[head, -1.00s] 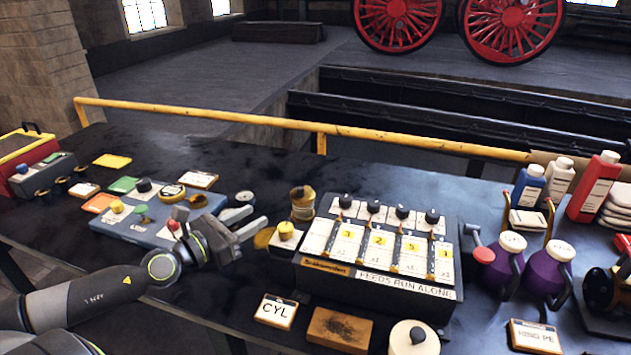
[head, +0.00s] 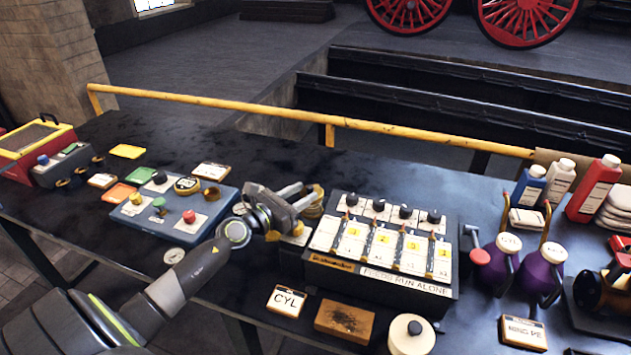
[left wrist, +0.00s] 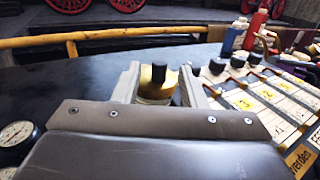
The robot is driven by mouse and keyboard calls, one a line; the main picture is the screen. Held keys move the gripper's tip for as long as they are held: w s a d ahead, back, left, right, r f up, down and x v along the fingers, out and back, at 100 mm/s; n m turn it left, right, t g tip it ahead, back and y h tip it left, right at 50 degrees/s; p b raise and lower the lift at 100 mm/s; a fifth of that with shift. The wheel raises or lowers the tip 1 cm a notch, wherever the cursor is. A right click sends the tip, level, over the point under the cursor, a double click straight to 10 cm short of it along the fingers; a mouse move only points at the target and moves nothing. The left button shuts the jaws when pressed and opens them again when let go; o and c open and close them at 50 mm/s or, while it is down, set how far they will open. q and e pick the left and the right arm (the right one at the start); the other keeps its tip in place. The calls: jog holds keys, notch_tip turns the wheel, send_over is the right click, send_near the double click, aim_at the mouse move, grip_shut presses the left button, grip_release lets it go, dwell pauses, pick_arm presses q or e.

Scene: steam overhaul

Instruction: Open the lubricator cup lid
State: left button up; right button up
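The brass-coloured lubricator cup (head: 315,210) stands left of the feed box, partly hidden behind my left gripper (head: 305,193). In the left wrist view the cup (left wrist: 156,92) shows an amber body with a black knob (left wrist: 158,73) on top. The fingers of my left gripper (left wrist: 158,88) are apart, one on each side of the cup in that view. I cannot tell whether they touch it. The lid's edge is not clear. My right gripper is not in view.
The feed box (head: 380,285) with several black knobs stands close on the right. A blue tray (head: 150,226) with coloured knobs lies left. A CYL card (head: 287,301) and a brown block (head: 344,318) lie in front. A yellow rail (head: 230,110) runs behind.

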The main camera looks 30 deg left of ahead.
aim_at(308, 191)
pick_arm(q)
jog(key=x, duration=0.5)
jog(key=shift+w, duration=0.1)
jog(key=shift+c, duration=0.4)
grip_shut()
